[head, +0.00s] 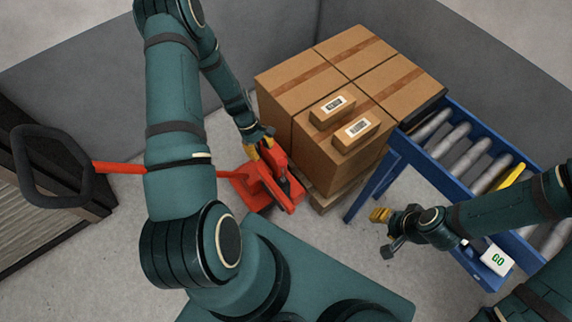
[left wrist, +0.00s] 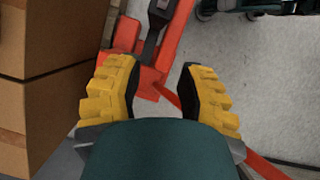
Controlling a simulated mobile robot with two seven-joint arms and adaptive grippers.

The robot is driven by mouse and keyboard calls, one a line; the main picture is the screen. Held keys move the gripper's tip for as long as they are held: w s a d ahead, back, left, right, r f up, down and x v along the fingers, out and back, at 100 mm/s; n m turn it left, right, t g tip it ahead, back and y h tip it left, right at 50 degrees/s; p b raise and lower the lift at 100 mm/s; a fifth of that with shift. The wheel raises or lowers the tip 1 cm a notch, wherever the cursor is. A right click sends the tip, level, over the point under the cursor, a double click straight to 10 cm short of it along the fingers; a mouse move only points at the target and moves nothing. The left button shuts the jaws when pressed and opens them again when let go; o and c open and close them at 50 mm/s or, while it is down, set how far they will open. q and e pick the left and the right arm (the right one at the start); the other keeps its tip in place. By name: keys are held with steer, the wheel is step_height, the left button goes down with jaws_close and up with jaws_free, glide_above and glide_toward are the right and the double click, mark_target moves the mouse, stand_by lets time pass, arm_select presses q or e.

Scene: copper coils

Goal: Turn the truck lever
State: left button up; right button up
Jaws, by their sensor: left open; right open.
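The red pallet truck (head: 258,192) stands on the floor in front of the box stack. Its black loop handle (head: 38,165) is at the far left on a red shaft (head: 118,168). A dark lever-like part (head: 285,186) lies on the red body; it also shows in the left wrist view (left wrist: 154,38), beyond the fingertips. My left gripper (head: 262,146) is open and empty at the truck's red head, with its yellow fingers (left wrist: 157,72) apart. I cannot tell whether it touches the truck. My right gripper (head: 382,230) is open and empty, away from the truck near the conveyor.
Cardboard boxes (head: 285,75) stand on a wooden pallet (head: 335,197), with two small labelled boxes (head: 332,109) on top. A blue roller conveyor (head: 395,165) stands at the right, with a white GO box (head: 497,260). Grey walls close the back. Some floor between truck and conveyor is free.

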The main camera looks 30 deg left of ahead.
mark_target(283, 166)
arm_select(q)
steer(key=d, duration=0.3)
steer(key=s+d, duration=0.1)
steer(key=d, duration=0.5)
steer(key=shift+s+d+b, duration=0.1)
steer(key=shift+s+b, duration=0.25)
steer(key=shift+b, duration=0.05)
steer(key=shift+d+f, duration=0.25)
steer(key=shift+f, duration=0.35)
steer(key=shift+o, duration=0.4)
jaws_close()
